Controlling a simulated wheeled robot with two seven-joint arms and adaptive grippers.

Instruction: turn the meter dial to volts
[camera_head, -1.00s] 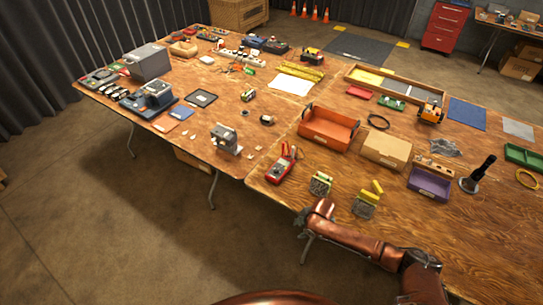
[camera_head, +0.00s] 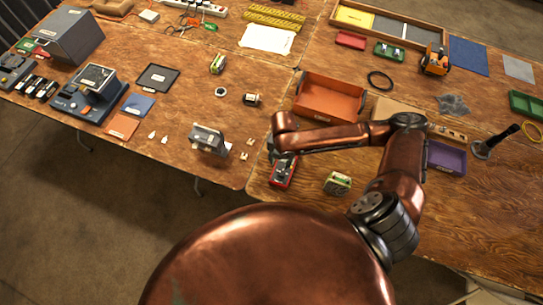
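The red multimeter (camera_head: 283,171) lies on the near edge of the right-hand table. Its lower part shows; its upper part is hidden under my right arm. Its dial is too small and too covered to read. My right arm reaches in from the right across the table, and its wrist is over the meter's upper end. Only a dark bit of my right gripper (camera_head: 271,148) shows beside the wrist, close to the meter. Its fingers are hidden, so I cannot tell whether it touches the meter. My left gripper is not in view.
An orange bin (camera_head: 328,99) stands behind the meter. A green-and-yellow boxed item (camera_head: 338,183) is to its right, near the arm. A grey device (camera_head: 209,140) stands to the left. A purple bin (camera_head: 446,158) is further right.

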